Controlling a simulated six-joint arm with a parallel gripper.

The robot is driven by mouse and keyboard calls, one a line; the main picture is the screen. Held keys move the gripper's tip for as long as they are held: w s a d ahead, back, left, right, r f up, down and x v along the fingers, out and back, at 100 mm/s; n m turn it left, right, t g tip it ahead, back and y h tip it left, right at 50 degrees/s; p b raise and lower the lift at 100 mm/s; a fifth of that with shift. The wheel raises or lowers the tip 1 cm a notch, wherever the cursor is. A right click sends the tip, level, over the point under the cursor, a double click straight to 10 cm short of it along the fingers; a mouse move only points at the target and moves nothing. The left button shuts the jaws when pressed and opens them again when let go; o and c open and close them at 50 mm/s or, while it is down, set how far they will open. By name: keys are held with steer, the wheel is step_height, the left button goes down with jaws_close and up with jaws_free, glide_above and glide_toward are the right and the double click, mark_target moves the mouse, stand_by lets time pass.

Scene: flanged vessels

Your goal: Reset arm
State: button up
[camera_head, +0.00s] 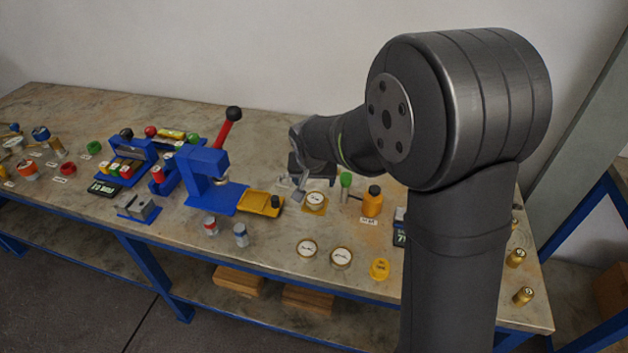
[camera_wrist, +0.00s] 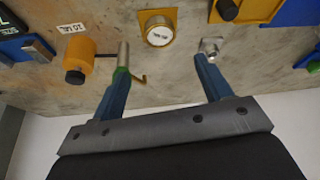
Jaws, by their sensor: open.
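My gripper (camera_wrist: 165,62) is open, with its two blue fingers spread wide and nothing held between them in the wrist view. In the head view my gripper (camera_head: 301,186) hangs over the bench behind the gauge on the yellow plate. That gauge (camera_wrist: 159,32) shows beyond the gap between the fingers. A green and metal piece (camera_wrist: 122,62) overlaps the left fingertip in the wrist view; I cannot tell whether they touch. The green-topped piece (camera_head: 346,181) stands right of the gripper in the head view.
An orange bottle (camera_head: 372,202) stands to the right, also in the wrist view (camera_wrist: 80,56). A blue press (camera_head: 205,175) with a red lever and a yellow tray (camera_head: 258,204) are left. Two gauges (camera_head: 307,249) (camera_head: 341,258) lie near the bench's front. My arm hides the right part.

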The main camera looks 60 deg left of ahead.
mark_target(315, 198)
steer(key=x, duration=1.2)
steer(key=shift+f, duration=0.15)
steer(key=shift+r, duration=1.35)
